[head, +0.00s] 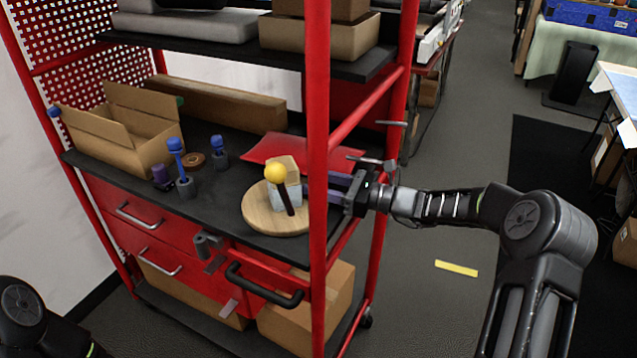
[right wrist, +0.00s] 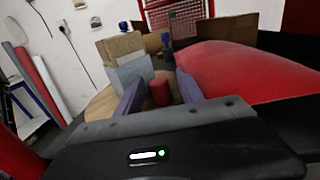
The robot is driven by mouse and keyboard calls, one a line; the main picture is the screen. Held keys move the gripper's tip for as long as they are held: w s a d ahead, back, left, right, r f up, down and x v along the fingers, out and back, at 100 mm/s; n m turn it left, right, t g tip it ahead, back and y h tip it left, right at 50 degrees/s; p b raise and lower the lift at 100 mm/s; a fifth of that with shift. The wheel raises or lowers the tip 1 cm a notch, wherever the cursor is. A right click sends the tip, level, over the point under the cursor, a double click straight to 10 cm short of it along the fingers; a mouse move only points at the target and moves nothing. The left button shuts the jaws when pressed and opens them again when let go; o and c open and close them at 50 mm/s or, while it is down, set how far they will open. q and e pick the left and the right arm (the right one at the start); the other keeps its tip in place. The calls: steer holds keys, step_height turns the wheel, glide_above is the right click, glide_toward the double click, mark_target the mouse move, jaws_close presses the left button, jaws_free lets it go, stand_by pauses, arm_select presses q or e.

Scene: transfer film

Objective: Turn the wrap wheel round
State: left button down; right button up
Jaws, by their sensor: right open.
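The wrap wheel is a round wooden disc (head: 262,218) on the black shelf of the red rack. It bears a tan and grey block (head: 287,193) and a dark stick topped by a yellow ball (head: 275,173). The disc (right wrist: 103,103) and block (right wrist: 130,72) also show in the right wrist view. My right gripper (head: 336,186) is at the disc's right side, partly behind a red post. In the right wrist view its purple fingers (right wrist: 160,92) are open, with a red cylinder (right wrist: 160,93) between them; contact cannot be told. My left gripper is out of view.
An open cardboard box (head: 120,130), blue-topped pegs (head: 181,168) and a flat red packet (head: 290,148) share the shelf. A dark drawer handle (head: 262,287) sits below.

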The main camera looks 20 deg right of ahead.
steer(key=b+v, duration=0.1)
steer(key=v, duration=0.6)
steer(key=shift+s+d, duration=0.25)
steer(key=shift+d, duration=0.05)
steer(key=shift+c, duration=0.3)
